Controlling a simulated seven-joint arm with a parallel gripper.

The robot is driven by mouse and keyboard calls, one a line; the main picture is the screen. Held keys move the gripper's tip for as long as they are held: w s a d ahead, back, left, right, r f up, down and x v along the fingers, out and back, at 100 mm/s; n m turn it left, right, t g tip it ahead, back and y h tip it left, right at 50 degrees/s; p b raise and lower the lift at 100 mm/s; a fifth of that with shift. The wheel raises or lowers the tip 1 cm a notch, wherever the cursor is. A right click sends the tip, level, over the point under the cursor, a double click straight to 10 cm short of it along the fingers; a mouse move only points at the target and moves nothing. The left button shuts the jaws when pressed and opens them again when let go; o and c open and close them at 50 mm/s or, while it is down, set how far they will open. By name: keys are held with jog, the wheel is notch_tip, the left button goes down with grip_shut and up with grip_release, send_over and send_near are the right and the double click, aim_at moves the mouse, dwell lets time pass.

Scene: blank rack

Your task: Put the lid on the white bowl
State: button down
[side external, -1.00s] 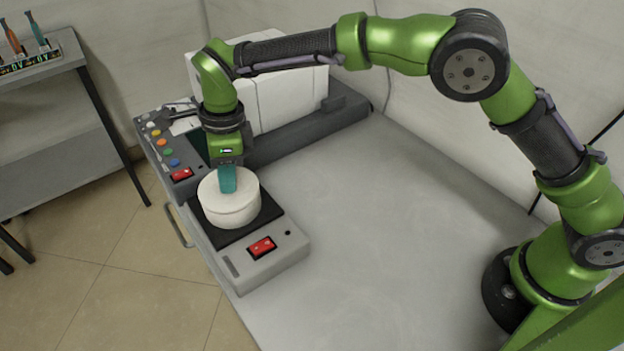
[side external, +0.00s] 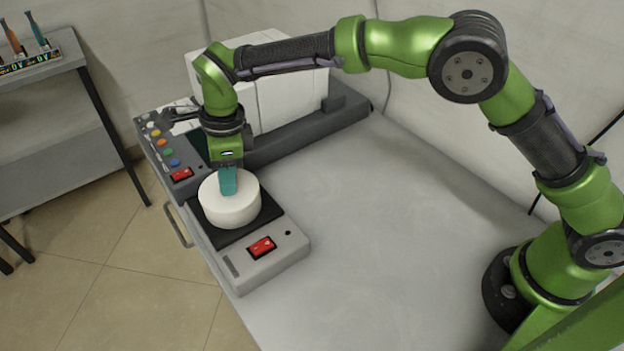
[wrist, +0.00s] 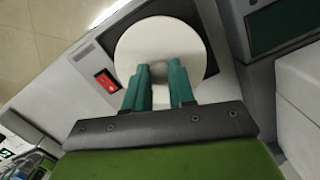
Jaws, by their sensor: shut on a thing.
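The round white lid (side external: 212,190) sits level on top of the white bowl (side external: 232,216), with no clear gap between them in the side view. The bowl stands on the black plate of a grey device. My gripper (side external: 228,172) points down from above, shut on the lid at the middle of its top. In the wrist view the lid (wrist: 133,52) fills the space beyond the teal fingers of my gripper (wrist: 158,73), which close on a small round knob (wrist: 158,70). The lid hides the bowl in the wrist view.
The grey device (side external: 285,252) has a red switch (side external: 262,247) at its front. Behind it stand a panel with coloured buttons (side external: 167,153) and a large white box-like machine (side external: 285,100). The table (side external: 400,230) is clear to the right. A shelf (side external: 50,120) stands apart at left.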

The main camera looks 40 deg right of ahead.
jog(key=shift+f, duration=0.1)
jog(key=shift+c, duration=2)
grip_release()
jog(key=shift+r, duration=3.55)
